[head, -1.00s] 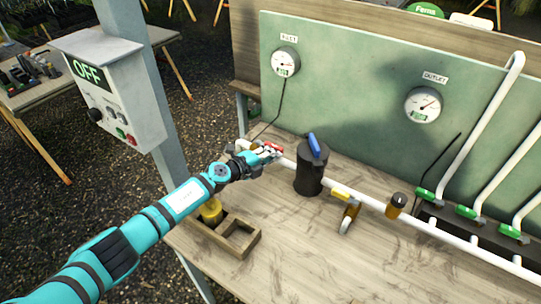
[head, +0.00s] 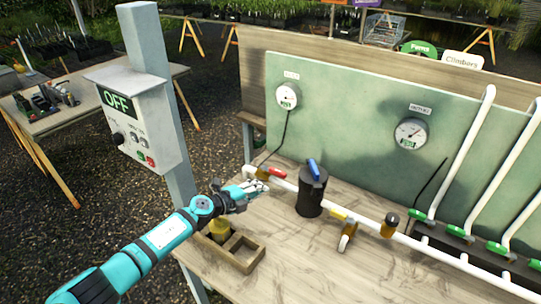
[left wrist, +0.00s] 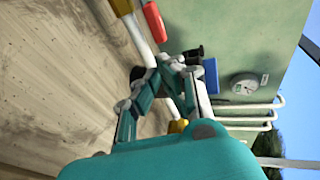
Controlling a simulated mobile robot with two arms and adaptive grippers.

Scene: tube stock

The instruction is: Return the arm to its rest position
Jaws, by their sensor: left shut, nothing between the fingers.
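My left gripper (head: 262,187) is shut and empty. In the head view it is in front of the left end of the white pipe (head: 286,184), near the red valve handle (head: 277,172). In the left wrist view the gripper (left wrist: 172,62) points toward the pipe and the green panel, and the red handle (left wrist: 154,21) is beside it. My left arm (head: 150,250) reaches in from the lower left. My right gripper is not in view.
A black canister with a blue handle (head: 311,192) stands on the pipe line. A wooden two-cell box (head: 247,262) sits at the bench's left edge, with a yellow item in it. A control box reading OFF (head: 128,125) hangs on the post. The bench front is clear.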

